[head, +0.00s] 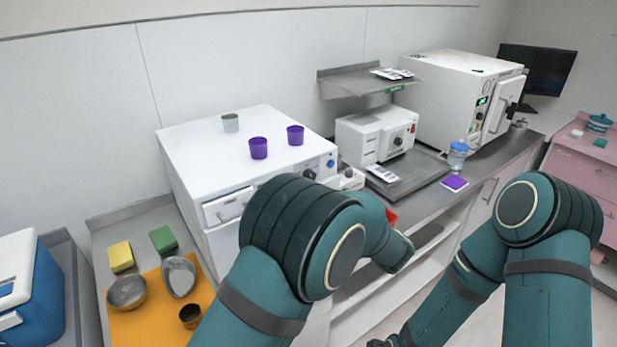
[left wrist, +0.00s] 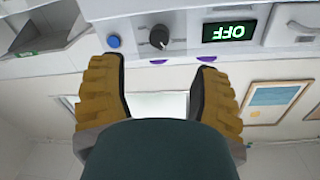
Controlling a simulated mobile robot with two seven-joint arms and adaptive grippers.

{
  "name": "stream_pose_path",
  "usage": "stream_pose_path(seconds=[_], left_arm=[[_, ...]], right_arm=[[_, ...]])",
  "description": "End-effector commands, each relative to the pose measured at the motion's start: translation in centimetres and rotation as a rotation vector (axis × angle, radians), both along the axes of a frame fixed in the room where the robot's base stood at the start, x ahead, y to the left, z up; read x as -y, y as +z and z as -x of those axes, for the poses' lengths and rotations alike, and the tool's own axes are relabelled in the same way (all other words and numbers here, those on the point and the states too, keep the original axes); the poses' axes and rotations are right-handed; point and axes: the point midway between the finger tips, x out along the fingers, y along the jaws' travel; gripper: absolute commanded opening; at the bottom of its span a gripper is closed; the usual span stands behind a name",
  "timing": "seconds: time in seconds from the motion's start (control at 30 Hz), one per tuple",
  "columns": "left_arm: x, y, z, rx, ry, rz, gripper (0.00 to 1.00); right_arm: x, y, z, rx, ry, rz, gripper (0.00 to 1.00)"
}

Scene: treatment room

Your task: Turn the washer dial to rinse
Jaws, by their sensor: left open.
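The white washer (head: 265,135) stands on the counter in the head view. Its dark dial (head: 309,175) shows on the front panel, just beyond my left arm. In the left wrist view, which is upside down, the dial (left wrist: 159,37) sits between a blue button (left wrist: 114,41) and a green display (left wrist: 230,31) reading OFF. My left gripper (left wrist: 160,66) is open and empty, its fingers pointing toward the panel with the dial between them in the picture but apart from it. My left arm hides this gripper in the head view. My right gripper (head: 385,341) barely shows at the bottom edge.
Bowls and sponges lie left, near a blue cooler (head: 40,300).

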Motion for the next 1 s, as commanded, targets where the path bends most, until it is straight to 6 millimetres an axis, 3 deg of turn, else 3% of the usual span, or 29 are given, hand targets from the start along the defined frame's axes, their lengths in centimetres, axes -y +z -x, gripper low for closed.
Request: stream_pose_path(seconds=[0.3, 0.5, 0.97, 1.0], left_arm=[[-3.5, -0.1, -5.3, 0.000, 0.003, -0.001, 0.63], [-4.8, 0.0, -7.5, 0.000, 0.001, -0.001, 0.63], [-5.3, 0.0, -8.4, 0.000, 0.000, -0.001, 0.65], [-5.3, 0.0, -8.4, 0.000, 0.000, -0.001, 0.51]], right_arm=[[0.0, 0.2, 0.0, 0.000, 0.000, -0.001, 0.00], [0.0, 0.3, 0.0, 0.000, 0.000, -0.001, 0.00], [0.0, 0.3, 0.0, 0.000, 0.000, -0.001, 0.00], [0.0, 0.3, 0.0, 0.000, 0.000, -0.001, 0.00]])
